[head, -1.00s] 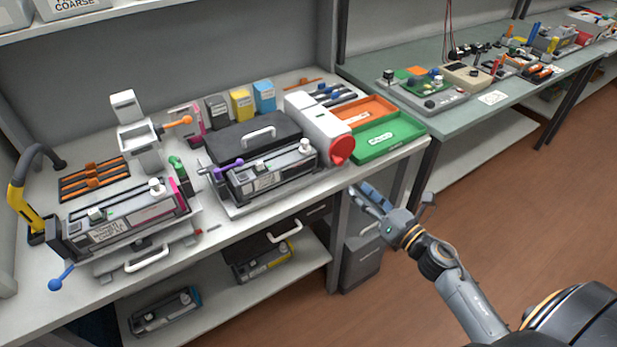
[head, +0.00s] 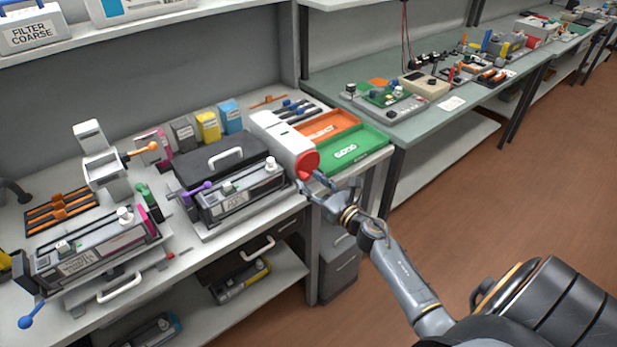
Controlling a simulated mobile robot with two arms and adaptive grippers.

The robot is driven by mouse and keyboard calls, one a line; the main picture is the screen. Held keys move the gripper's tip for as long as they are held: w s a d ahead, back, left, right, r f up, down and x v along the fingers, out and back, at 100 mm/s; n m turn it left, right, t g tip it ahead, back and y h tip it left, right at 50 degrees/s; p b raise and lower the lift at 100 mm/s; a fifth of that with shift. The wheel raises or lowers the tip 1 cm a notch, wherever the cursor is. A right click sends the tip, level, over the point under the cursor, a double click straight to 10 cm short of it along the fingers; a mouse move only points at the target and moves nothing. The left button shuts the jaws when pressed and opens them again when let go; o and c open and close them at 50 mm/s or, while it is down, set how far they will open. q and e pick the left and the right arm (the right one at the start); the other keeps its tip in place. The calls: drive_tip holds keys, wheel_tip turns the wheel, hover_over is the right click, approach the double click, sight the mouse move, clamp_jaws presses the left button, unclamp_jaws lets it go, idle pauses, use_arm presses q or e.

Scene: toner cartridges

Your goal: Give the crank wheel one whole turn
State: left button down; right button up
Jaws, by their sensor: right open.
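A red disc (head: 307,162) faces the front right at the end of a white housing (head: 283,139) on the bench. It is the most wheel-like part in view, and I cannot make out a crank handle on it. My right gripper (head: 328,183) is open and empty at the bench's front edge, just below and right of the red disc. Its fingers are close to the disc, and I cannot tell whether they touch it. My left gripper is not in view.
Green (head: 345,152) and orange (head: 322,129) trays lie right of the white housing. A black toner unit (head: 240,190) with a purple knob stands to its left. The floor (head: 470,215) at right is clear.

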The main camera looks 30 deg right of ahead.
drive_tip(key=shift+w, duration=0.75)
drive_tip(key=shift+c, duration=0.9)
clamp_jaws()
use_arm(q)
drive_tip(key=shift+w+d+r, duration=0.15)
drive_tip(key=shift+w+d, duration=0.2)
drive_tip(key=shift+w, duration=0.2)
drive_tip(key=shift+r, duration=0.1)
use_arm(e)
drive_tip(key=shift+a+r, duration=0.1)
